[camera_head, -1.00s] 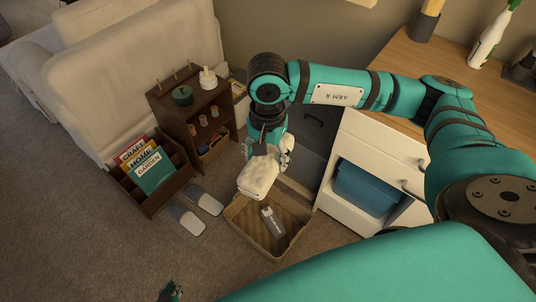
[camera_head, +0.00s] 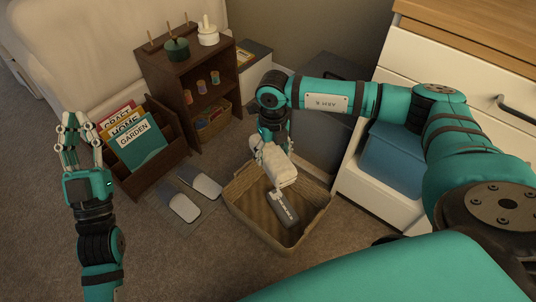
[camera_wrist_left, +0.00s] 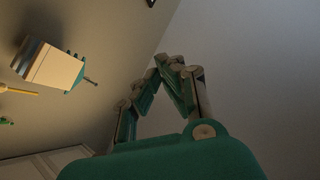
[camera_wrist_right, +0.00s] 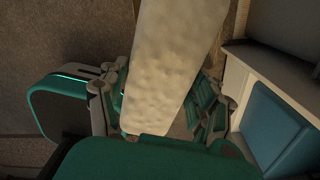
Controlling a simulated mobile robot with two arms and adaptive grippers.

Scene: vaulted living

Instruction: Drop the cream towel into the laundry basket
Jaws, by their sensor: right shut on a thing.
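The cream towel (camera_head: 281,169) is a thick folded bundle, gripped by my right gripper (camera_head: 268,150). It is tilted above the far part of the woven laundry basket (camera_head: 258,237). In the right wrist view the towel (camera_wrist_right: 172,62) fills the space between the fingers (camera_wrist_right: 160,108) and hides part of them. My left gripper (camera_head: 82,142) is raised at the left, fingers up and empty, far from the basket. It shows in the left wrist view (camera_wrist_left: 170,65), but its jaw opening is unclear.
A grey bottle-like item (camera_head: 283,208) lies in the basket. Grey slippers (camera_head: 185,207) lie left of it. A magazine rack (camera_head: 155,172) and dark shelf (camera_head: 185,80) stand behind. A white cabinet (camera_head: 365,193) with a blue bin (camera_head: 400,155) is close on the right.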

